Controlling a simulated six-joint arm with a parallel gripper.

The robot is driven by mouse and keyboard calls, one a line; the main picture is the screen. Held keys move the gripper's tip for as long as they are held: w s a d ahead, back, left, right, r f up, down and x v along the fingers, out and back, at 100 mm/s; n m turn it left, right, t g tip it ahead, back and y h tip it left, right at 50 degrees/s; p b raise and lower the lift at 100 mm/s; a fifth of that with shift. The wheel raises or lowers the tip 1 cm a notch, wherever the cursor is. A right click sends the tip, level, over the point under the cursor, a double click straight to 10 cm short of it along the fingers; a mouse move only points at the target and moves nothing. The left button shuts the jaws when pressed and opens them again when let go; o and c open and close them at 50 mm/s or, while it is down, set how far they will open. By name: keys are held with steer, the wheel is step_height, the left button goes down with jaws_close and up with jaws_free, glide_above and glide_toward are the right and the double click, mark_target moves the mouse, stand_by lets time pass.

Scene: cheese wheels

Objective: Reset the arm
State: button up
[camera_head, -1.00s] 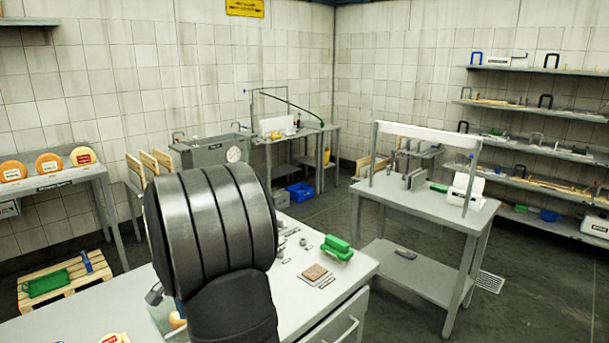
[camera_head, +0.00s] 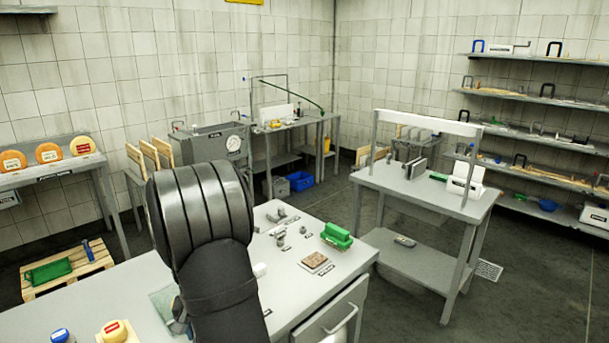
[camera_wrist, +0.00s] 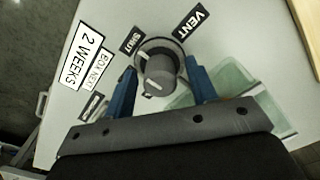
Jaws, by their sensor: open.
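My arm (camera_head: 205,220) stands in the middle foreground of the head view, over the left part of the grey bench. It hides most of my gripper there. In the wrist view my gripper (camera_wrist: 160,66) is open, with two blue fingers apart. A round grey knob (camera_wrist: 158,75) with a pale pointer mark shows between the fingers, beside labels reading SHUT and VENT. I cannot tell whether the fingers touch it. A translucent greenish box (camera_wrist: 235,85) lies beside the right finger.
Cheese wheels (camera_head: 48,153) sit on a left shelf. A second table (camera_head: 420,192) stands to the right, with open floor between.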

steer(key=n, duration=1.3)
steer(key=shift+n, duration=0.3)
steer(key=shift+o, duration=0.2)
steer(key=o, duration=1)
steer(key=shift+r, duration=0.1)
steer(key=shift+n+g+y, duration=0.3)
steer(key=shift+n+g, duration=0.1)
steer(key=shift+n, duration=0.2)
step_height(320, 180, up, 6)
steer(key=shift+f, duration=0.15)
steer(key=w+a+r+n+t+y, duration=0.1)
steer(key=w+r+n+y, duration=0.15)
steer(key=r+n, duration=0.35)
steer(key=w+r+n+t+y, duration=0.1)
steer(key=w+r+n, duration=0.3)
steer(key=r, duration=0.5)
steer(key=shift+n, duration=0.3)
steer(key=x, duration=1)
steer(key=shift+w+a+f, duration=0.1)
